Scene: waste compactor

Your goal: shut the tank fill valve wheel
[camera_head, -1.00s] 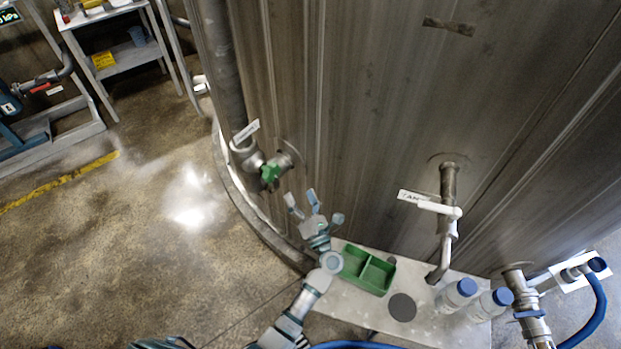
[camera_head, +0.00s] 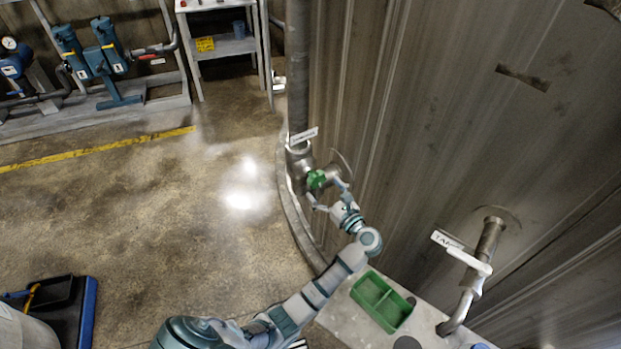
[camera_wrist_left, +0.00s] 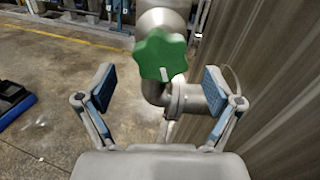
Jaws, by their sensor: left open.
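The green valve wheel (camera_head: 316,179) sits on a metal pipe fitting at the lower left side of the large tank (camera_head: 420,130). A white label (camera_head: 303,135) is just above it. My left gripper (camera_head: 327,197) is open, with its fingers close to the wheel in the head view. In the left wrist view the lobed green wheel (camera_wrist_left: 160,55) lies ahead between the two spread fingers (camera_wrist_left: 157,88), a little beyond the tips. I cannot see any contact. My right gripper is not in view.
A green divided tray (camera_head: 381,301) stands on a light shelf at the tank's base. A sampling pipe with a white lever (camera_head: 469,262) sticks out at the right. Open floor (camera_head: 150,220) lies to the left.

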